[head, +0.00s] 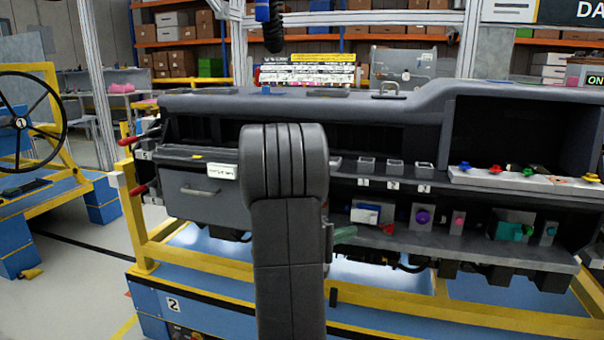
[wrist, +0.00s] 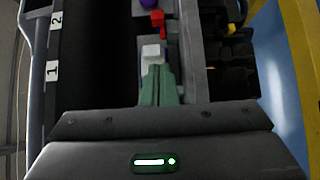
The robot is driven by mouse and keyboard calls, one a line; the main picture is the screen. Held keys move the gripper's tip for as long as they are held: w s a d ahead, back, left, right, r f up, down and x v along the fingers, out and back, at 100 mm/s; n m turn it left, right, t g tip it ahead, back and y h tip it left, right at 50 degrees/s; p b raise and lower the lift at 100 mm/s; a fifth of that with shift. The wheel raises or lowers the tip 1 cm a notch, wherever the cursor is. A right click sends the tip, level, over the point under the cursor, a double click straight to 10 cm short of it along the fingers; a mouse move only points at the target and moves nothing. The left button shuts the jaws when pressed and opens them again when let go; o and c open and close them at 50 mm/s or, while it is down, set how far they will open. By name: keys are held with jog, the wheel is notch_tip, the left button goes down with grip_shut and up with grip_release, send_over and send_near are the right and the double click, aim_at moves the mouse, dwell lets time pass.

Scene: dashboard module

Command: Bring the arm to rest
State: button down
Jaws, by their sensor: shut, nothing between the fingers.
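My arm (head: 285,180), dark grey, stands upright in the middle of the head view and covers part of the dashboard module (head: 400,100). My gripper's green fingers (head: 345,234) show just right of the arm, in front of the dashboard's lower shelf. In the wrist view, my gripper (wrist: 157,72) has its green fingers together with nothing between them. A white and blue part (wrist: 152,52) lies just beyond the fingertips, and it also shows in the head view (head: 365,213). I cannot tell whether the fingertips touch it.
A red part (head: 388,229) and a purple knob (head: 422,217) sit along the lower shelf to the right. A grey drawer (head: 200,190) is at the left. The yellow frame (head: 420,305) runs below. A steering wheel (head: 20,122) stands far left, with open floor (head: 70,290) before it.

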jog(key=v, duration=0.6)
jog(key=x, duration=0.5)
jog(key=p+x, duration=0.1)
jog(key=x, duration=0.3)
jog(key=shift+w+d+r, duration=0.15)
jog(key=shift+d+r, duration=0.1)
jog(key=shift+d, duration=0.15)
jog(key=shift+w+p, duration=0.1)
jog(key=shift+p, duration=0.8)
jog(key=shift+d+p, duration=0.1)
jog(key=shift+p, duration=0.75)
